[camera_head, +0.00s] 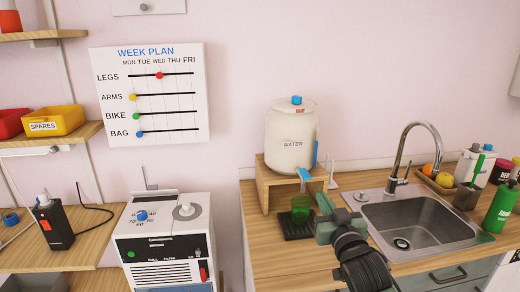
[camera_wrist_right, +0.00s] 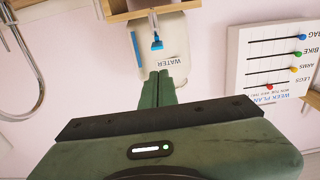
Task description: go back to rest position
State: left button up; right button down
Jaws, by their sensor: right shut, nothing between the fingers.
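My right gripper (camera_head: 322,196) is shut and empty, in front of the white water dispenser (camera_head: 290,133) on its wooden stand (camera_head: 277,190). In the right wrist view, which is upside down, the gripper's fingers (camera_wrist_right: 157,78) are together and overlap the picture of the dispenser (camera_wrist_right: 165,50); I cannot tell how close they are. The dispenser's blue tap (camera_head: 304,174) shows just left of the gripper. A green cup (camera_head: 301,207) stands on a black drip tray (camera_head: 293,230) below the tap. My left gripper is not in view.
The steel sink (camera_head: 420,222) with its curved faucet (camera_head: 412,128) is to the right of my right arm. A white machine (camera_head: 165,245) stands at left, beside a wooden worktop (camera_head: 85,250).

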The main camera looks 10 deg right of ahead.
jog(key=s+a+f+g, duration=0.1)
jog(key=s+f+g, duration=0.6)
jog(key=s+f, duration=1)
jog(key=s+a+f+n+g, duration=0.1)
jog(key=s+f+g, duration=0.4)
jog(key=s, duration=0.6)
jog(key=s+a+f+n+g, duration=0.1)
jog(key=s+f+g, duration=0.35)
jog(key=s, duration=0.75)
notch_tip(320, 180, down, 30)
jog(key=s+r, duration=0.1)
jog(key=s+d+f, duration=0.3)
jog(key=s+f, duration=1.2)
jog(key=s, duration=0.1)
jog(key=shift+s+g+h, duration=0.15)
jog(key=shift+g+h, duration=0.15)
jog(key=shift+g, duration=0.15)
